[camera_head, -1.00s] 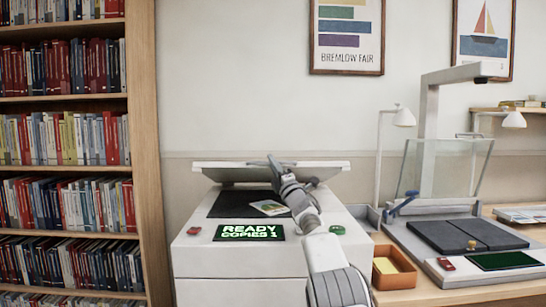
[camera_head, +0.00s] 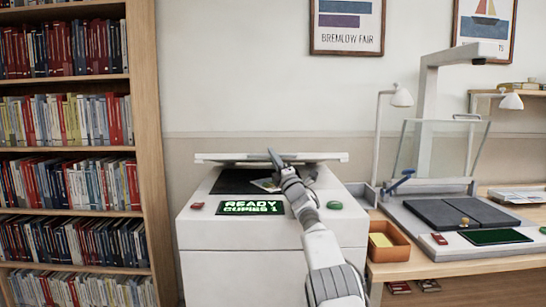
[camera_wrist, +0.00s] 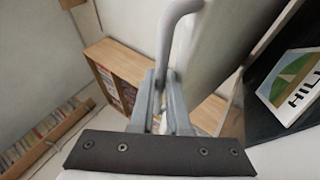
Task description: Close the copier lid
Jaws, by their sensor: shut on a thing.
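The copier (camera_head: 225,270) stands in the middle of the head view. Its pale lid (camera_head: 228,158) is part open, seen almost edge-on above the dark glass (camera_head: 206,182). A booklet (camera_head: 266,185) lies on the glass; the wrist view shows it at the right (camera_wrist: 290,80), marked "HILL". My gripper (camera_head: 276,160) is at the lid's front edge. In the wrist view my gripper (camera_wrist: 163,90) is shut on a light grey bar handle (camera_wrist: 168,38) beside the lid (camera_wrist: 212,45). My arm hides part of the copier's front.
A tall bookshelf (camera_head: 150,130) stands close at the left. The copier's display (camera_head: 249,206) reads "READY COPIES 1".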

